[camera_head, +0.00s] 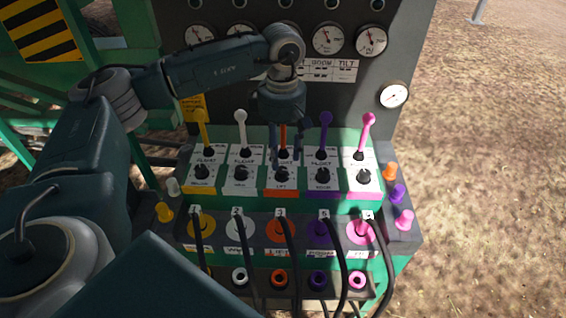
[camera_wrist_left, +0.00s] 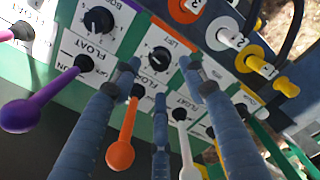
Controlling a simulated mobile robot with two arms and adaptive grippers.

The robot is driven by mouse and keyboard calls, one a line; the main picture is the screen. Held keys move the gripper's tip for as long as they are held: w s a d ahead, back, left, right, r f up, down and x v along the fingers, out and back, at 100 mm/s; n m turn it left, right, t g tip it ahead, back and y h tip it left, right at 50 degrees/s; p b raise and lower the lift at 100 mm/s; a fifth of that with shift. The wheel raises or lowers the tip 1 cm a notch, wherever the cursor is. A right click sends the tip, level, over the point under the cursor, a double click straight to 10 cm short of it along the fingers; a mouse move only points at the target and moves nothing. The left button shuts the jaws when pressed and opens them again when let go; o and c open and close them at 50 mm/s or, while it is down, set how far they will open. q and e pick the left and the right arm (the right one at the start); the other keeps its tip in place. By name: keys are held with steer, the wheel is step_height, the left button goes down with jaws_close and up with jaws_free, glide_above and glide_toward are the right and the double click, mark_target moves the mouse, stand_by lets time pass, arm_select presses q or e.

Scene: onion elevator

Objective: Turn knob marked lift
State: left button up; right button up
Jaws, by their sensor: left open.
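The lift knob is a small black dial on a white plate above an orange strip (camera_head: 281,192) reading LIFT. My left gripper (camera_head: 286,158) is open and points down at this knob in the head view. In the wrist view its fingertips (camera_wrist_left: 160,72) spread on either side of the knob, with a third finger below. I cannot tell whether any finger touches it. My right gripper is not in view.
Levers stand behind the knobs: yellow (camera_head: 202,130), white (camera_head: 241,130), purple (camera_head: 325,130) and pink (camera_head: 365,132). The orange lever (camera_wrist_left: 121,150) is close to my fingers. Neighbouring black knobs (camera_head: 322,175) flank the lift knob. Black hoses (camera_head: 341,255) hang in front. Gauges (camera_head: 327,38) line the upper panel.

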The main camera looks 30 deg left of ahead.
mark_target(283, 170)
arm_select(q)
steer(key=shift+f+p, duration=0.55)
steer(key=shift+f, duration=2.15)
steer(key=shift+d, duration=0.1)
jaws_close()
